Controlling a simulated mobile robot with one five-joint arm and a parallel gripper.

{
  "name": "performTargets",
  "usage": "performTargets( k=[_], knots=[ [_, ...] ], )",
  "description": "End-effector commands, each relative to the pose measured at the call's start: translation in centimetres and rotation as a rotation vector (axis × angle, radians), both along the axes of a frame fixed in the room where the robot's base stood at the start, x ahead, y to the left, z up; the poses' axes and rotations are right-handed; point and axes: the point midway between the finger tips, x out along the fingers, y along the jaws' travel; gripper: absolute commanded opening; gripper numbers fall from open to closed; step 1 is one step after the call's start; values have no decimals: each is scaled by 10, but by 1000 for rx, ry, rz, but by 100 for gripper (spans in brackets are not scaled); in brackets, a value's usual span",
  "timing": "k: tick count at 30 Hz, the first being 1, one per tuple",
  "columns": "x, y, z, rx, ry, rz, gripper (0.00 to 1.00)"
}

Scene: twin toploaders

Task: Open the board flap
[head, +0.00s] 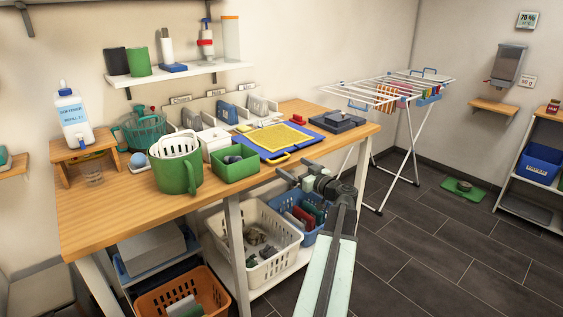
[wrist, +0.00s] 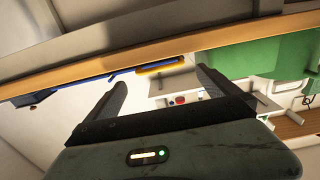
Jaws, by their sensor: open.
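The board (head: 302,150) is a blue panel lying flat on the wooden table. Its flap (head: 273,138) is a yellow grid panel lying flat on it. A yellow handle (head: 281,158) sticks out at the table's front edge; it also shows in the wrist view (wrist: 162,68), with a thin blue edge beside it. My gripper (head: 290,178) is in front of the table edge, close to the handle and apart from it. In the wrist view its two fingers (wrist: 160,88) are spread with nothing between them. The flap's top is hidden in the wrist view.
A green bin (head: 235,165) and a green jug (head: 178,172) stand left of the board. Baskets (head: 255,240) sit on the shelf below. A drying rack (head: 390,95) stands beyond the table.

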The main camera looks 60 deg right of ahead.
Motion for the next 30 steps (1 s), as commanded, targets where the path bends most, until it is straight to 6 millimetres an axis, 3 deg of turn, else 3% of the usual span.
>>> performTargets(
  k=[3, 9, 19, 20, 28, 30],
  knots=[
    [24, -9, 0, 0, 0, 3, 100],
    [52, -18, 0, 0, 0, 1, 100],
    [59, -20, 0, 0, 0, 0, 100],
    [58, -20, 0, 0, 0, 0, 97],
    [58, -19, 0, 0, 1, 1, 22],
    [58, -19, 0, 1, 1, 2, 18]
  ],
)
